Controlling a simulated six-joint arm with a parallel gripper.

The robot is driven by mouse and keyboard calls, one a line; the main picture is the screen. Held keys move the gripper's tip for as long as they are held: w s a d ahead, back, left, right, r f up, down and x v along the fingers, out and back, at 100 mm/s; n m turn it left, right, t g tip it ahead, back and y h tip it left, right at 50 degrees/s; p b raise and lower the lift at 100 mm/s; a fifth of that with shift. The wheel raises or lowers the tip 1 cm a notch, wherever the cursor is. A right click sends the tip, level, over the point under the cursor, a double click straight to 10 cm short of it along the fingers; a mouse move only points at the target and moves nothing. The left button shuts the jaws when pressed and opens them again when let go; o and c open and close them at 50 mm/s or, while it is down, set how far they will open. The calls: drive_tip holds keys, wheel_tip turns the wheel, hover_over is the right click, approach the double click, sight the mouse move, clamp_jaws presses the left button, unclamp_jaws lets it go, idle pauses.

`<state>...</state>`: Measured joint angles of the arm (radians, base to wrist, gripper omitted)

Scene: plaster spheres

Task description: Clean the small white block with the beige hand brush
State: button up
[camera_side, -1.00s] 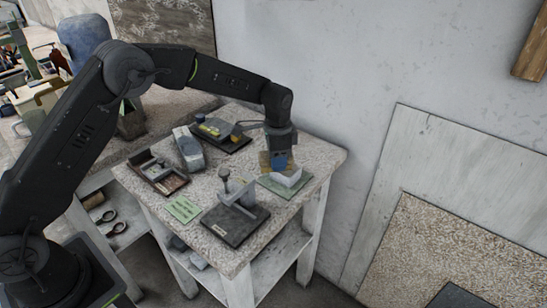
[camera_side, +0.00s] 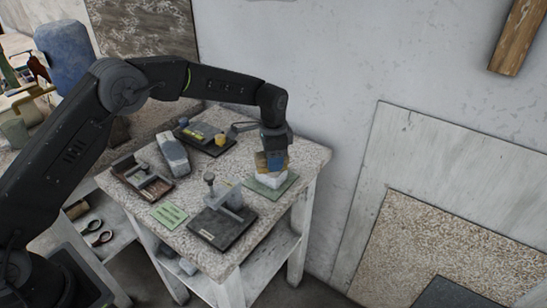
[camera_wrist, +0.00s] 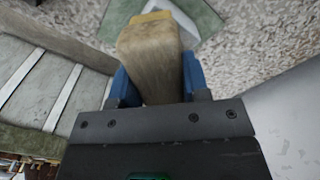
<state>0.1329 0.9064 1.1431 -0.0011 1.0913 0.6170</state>
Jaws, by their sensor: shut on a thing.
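My gripper (camera_side: 273,156) is shut on the beige hand brush (camera_side: 261,160), its blue fingers on either side of it. In the wrist view the brush (camera_wrist: 150,55) fills the space between the fingers (camera_wrist: 155,82), with a yellowish strip at its far end. The small white block (camera_side: 268,179) lies on a green mat (camera_side: 283,188) directly under the brush. The brush looks low over the block's top; I cannot tell if they touch. In the wrist view the brush hides most of the block, and a white edge (camera_wrist: 187,29) shows beside it.
A dark plate with a clamp-like fixture (camera_side: 222,228) stands in front. A green card (camera_side: 168,214), an open box (camera_side: 140,182), a grey block (camera_side: 173,154) and a dark tray (camera_side: 208,145) stand to the left. The wall is close behind.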

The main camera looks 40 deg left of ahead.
sight(257, 156)
drive_tip(key=shift+s+a, duration=1.4)
drive_tip(key=shift+s, duration=0.1)
drive_tip(key=shift+w+d, duration=1.55)
drive_tip(key=shift+w, duration=0.05)
drive_tip(key=shift+r, duration=0.1)
drive_tip(key=shift+s+a+r, duration=0.7)
drive_tip(key=shift+s+a, duration=0.1)
drive_tip(key=shift+f, duration=0.85)
